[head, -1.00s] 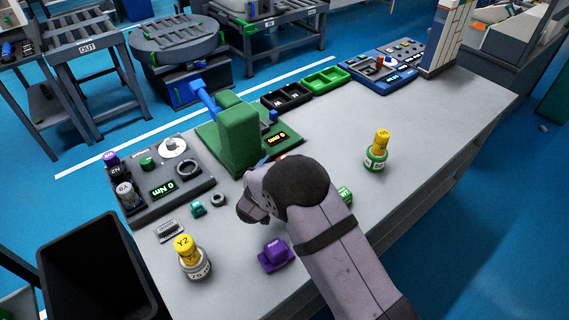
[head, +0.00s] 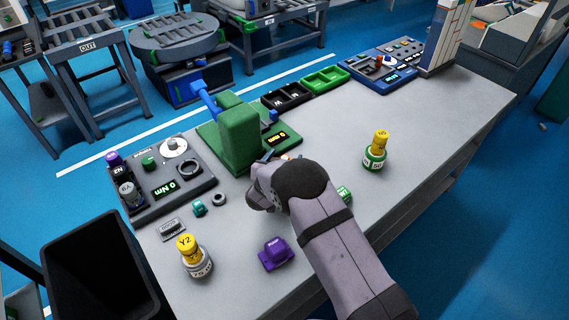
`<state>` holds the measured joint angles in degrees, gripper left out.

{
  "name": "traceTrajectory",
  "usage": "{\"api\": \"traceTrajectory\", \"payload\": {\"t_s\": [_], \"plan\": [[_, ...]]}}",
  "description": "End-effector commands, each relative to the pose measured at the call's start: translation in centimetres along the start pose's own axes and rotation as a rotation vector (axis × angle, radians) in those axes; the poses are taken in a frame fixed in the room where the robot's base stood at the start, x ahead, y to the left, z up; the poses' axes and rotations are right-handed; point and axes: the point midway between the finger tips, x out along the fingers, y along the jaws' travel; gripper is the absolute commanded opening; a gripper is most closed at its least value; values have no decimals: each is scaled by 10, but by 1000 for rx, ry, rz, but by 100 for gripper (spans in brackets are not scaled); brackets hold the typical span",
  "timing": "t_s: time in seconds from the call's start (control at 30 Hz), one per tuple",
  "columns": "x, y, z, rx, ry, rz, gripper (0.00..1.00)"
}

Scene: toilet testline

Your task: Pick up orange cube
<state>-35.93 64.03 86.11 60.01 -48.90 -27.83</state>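I cannot make out a clear orange cube; a small pale orange patch (head: 289,156) shows just beyond my arm's wrist, too small and covered to identify. My gripper (head: 267,157) is at the far end of my grey arm, over the table in front of the green press. My wrist hides most of it, so its opening and anything between its fingers cannot be seen.
The green press (head: 240,140) stands close beyond my gripper. Yellow-topped weights (head: 376,150) (head: 194,257) stand right and front left. The right table is mostly clear.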

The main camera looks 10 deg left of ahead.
Motion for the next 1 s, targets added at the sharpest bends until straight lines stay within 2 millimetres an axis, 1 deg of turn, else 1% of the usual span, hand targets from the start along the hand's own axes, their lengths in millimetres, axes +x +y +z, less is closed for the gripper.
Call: {"api": "traceTrajectory", "payload": {"t_s": [0.03,0.13,0.17,0.43,0.57,0.77,1.0], "plan": [[0,0,0,0,0,0,52],[0,0,0,0,0,0,28],[0,0,0,0,0,0,25],[-1,0,-1,1,1,-1,25],[-2,-1,-7,2,2,-1,25],[-11,-1,-28,4,3,-2,25],[-26,-1,-64,3,3,-2,25]]}}
